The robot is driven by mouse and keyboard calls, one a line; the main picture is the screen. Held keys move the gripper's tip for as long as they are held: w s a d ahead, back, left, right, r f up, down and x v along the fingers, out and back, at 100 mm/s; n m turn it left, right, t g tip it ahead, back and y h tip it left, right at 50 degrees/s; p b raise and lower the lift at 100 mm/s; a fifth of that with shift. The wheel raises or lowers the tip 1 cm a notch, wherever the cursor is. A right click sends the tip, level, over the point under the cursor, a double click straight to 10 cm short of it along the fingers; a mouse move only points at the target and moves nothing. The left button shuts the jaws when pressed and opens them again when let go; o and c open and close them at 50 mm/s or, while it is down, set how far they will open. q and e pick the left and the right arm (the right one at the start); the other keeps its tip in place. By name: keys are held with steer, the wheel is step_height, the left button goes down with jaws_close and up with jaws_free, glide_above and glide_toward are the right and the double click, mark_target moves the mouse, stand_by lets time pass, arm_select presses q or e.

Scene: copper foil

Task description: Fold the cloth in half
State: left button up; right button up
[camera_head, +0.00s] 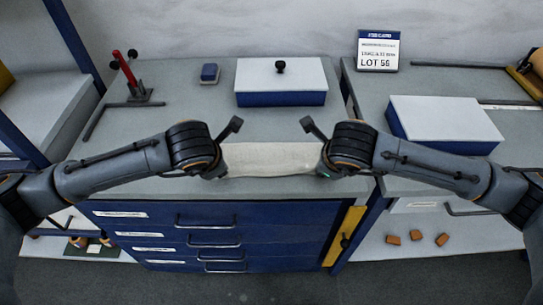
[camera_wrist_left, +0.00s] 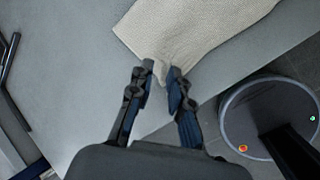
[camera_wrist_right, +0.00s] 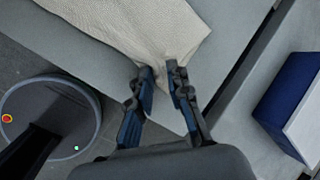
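The cream cloth (camera_head: 268,160) lies at the front edge of the worktop, between my two grippers. My left gripper (camera_wrist_left: 161,68) is at one front corner of the cloth, whose fabric (camera_wrist_left: 190,25) puckers in between the fingertips. My right gripper (camera_wrist_right: 159,66) is at the other front corner, and the fabric (camera_wrist_right: 130,22) gathers to a point between its fingertips. Both pairs of fingers lean inward with a small gap filled by bunched cloth, so they look shut on it. In the head view, my wrists hide the fingertips and the cloth's corners.
A white-and-blue box (camera_head: 281,82) stands behind the cloth, with a small blue block (camera_head: 209,73) beside it. A red-handled clamp (camera_head: 130,75) is at the back left. Another white-and-blue box (camera_head: 443,122) is on the right bench. A sign (camera_head: 378,50) stands behind.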

arm_select(q)
steer(key=shift+o, duration=1.4)
arm_select(e)
steer(key=o, duration=0.3)
arm_select(q)
steer(key=shift+r, duration=0.1)
arm_select(e)
steer(key=shift+r, duration=0.1)
arm_select(q)
steer(key=v, duration=0.3)
steer(key=shift+w+r, duration=0.15)
steer(key=shift+r, duration=0.15)
arm_select(e)
steer(key=v, duration=0.3)
steer(key=shift+w+r, duration=0.1)
steer(key=shift+r, duration=0.2)
arm_select(q)
steer(key=s+v, duration=0.1)
steer(key=v, duration=0.6)
steer(key=shift+s+f, duration=0.25)
arm_select(e)
steer(key=shift+s+f+v, duration=0.1)
steer(key=shift+s+v, duration=0.1)
steer(key=shift+v, duration=1)
steer(key=shift+s+f+v, duration=0.15)
steer(key=shift+s+v, duration=0.1)
steer(key=shift+v, duration=0.95)
steer(key=shift+s+f+v, duration=0.1)
steer(key=shift+s+v, duration=0.1)
steer(key=shift+v, duration=1)
